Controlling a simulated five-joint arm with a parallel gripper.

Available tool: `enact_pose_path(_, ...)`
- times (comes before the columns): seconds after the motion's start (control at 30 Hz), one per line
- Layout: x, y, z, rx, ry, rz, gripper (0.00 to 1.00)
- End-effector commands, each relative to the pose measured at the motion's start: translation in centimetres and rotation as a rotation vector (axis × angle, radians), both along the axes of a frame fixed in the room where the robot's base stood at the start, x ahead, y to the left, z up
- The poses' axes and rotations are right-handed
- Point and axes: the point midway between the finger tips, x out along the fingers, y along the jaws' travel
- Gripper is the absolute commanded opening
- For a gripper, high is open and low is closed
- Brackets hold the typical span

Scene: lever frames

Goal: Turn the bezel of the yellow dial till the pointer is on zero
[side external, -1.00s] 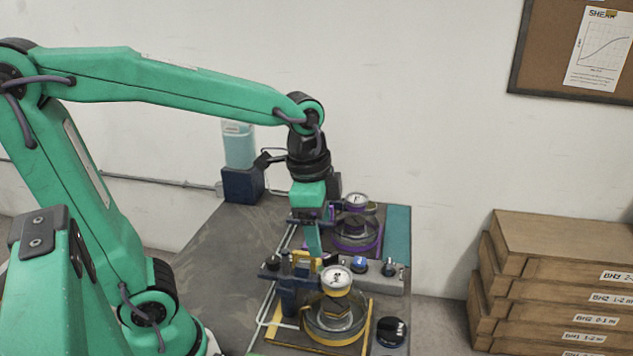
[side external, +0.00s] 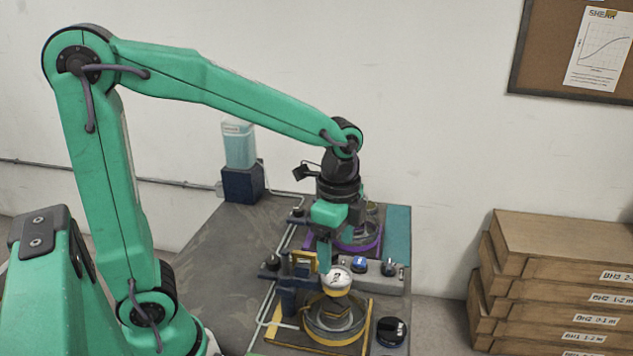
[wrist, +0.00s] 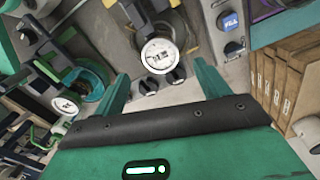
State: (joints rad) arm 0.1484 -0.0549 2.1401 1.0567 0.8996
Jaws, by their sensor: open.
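The yellow dial (side external: 337,279) has a round white face on a yellow body, above a ring-shaped yellow-edged base (side external: 335,318) at the front of the bench. In the wrist view the dial face (wrist: 160,56) lies ahead, between the two spread fingers. The pointer's place on the scale is too small to read. My gripper (side external: 327,264) is open and empty, pointing down beside the dial's upper left edge; in the wrist view the green fingers (wrist: 161,72) stand either side of the dial's lower part. I cannot tell whether a finger touches it.
A purple-edged station (side external: 362,245) stands behind my gripper. A grey block with knobs (side external: 388,268) is right of the dial, and a black knob (side external: 391,331) at front right. A second dial (wrist: 66,105) shows left in the wrist view. Wooden boxes (side external: 550,270) stand at right.

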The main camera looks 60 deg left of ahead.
Motion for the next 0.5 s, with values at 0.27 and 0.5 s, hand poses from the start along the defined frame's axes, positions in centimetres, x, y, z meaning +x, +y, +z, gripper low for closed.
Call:
enact_pose_path(0.27,-0.1,0.0,-3.5,0.001,0.004,0.001,0.75)
enact_pose_path(0.5,-0.1,0.0,-5.2,0.000,0.002,0.001,0.75)
